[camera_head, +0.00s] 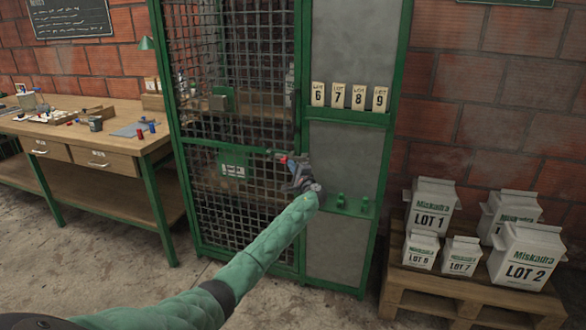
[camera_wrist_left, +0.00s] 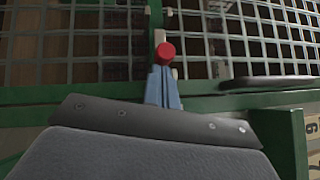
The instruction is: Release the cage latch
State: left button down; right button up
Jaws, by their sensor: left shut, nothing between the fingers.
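The green-framed mesh cage (camera_head: 235,75) stands against the wall. Its mesh door looks closed and carries a green sign plate (camera_head: 233,166). A red-ended latch part (camera_head: 283,159) shows at the door's right edge. In the left wrist view it is a round red knob (camera_wrist_left: 165,50) in front of a pale bar. My left gripper (camera_head: 291,165) is at this latch, its arm crossing the lower middle of the head view. Its blue fingers (camera_wrist_left: 163,76) are shut and empty, with their tips right at the red knob; I cannot tell whether they touch. My right gripper is out of view.
A grey panel right of the door bears a shelf with numbered lot tags (camera_head: 348,96) and a lower ledge with green pegs (camera_head: 340,200). A wooden workbench (camera_head: 100,140) stands at left. A pallet (camera_head: 440,289) with white lot bags stands at right.

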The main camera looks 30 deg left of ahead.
pick_arm(q)
jog(key=a+b, duration=0.1)
jog(key=a, duration=0.1)
jog(key=s+a, duration=0.1)
jog(key=a, duration=0.2)
jog(key=shift+s+b, duration=0.15)
jog(key=shift+b, duration=0.2)
jog(key=shift+s+a, duration=0.1)
